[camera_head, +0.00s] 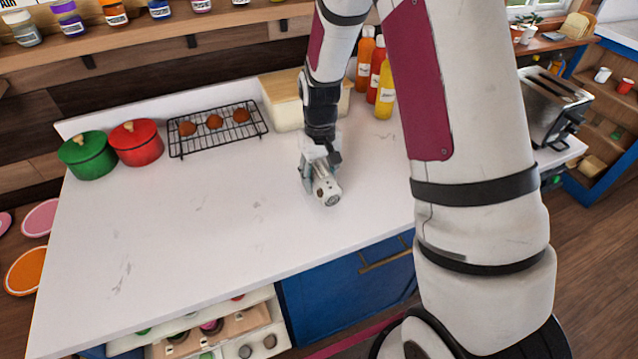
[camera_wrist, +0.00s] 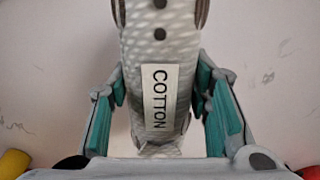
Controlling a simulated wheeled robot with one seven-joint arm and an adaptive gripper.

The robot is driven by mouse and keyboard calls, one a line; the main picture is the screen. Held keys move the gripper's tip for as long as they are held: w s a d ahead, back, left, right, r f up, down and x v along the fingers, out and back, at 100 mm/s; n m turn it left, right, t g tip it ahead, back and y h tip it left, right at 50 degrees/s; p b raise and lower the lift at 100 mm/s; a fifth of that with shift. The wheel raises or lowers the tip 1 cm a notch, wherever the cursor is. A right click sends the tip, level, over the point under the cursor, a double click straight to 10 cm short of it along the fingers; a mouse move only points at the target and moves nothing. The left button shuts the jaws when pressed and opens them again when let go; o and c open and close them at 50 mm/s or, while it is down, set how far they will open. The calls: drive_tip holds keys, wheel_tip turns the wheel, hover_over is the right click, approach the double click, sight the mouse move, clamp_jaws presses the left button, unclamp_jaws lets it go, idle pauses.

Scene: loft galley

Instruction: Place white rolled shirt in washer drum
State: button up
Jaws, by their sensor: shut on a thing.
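My gripper (camera_head: 313,170) is over the white counter, right of its middle, pointing down. It is shut on the white rolled shirt (camera_head: 327,191), whose end shows just beyond the fingers. In the wrist view the shirt (camera_wrist: 152,45) is a pale, textured roll with dark buttons and a "COTTON" label. It lies lengthwise between the two teal finger pads of my gripper (camera_wrist: 163,100). I cannot tell whether the shirt touches the counter. No washer drum is seen in either view.
Green (camera_head: 87,155) and red (camera_head: 136,142) pots and a wire rack (camera_head: 217,130) with brown buns stand at the back left. A wooden-topped box (camera_head: 290,100), sauce bottles (camera_head: 384,92) and a toaster (camera_head: 549,105) are farther right. The counter's front left is clear. An open drawer (camera_head: 205,335) sits below.

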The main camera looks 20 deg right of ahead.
drive_tip(key=shift+w, duration=0.35)
drive_tip(key=shift+f+p, duration=0.4)
drive_tip(key=shift+f, duration=1.4)
drive_tip(key=shift+f, duration=0.15)
drive_tip(key=o, duration=1.4)
drive_tip(key=shift+c, duration=0.2)
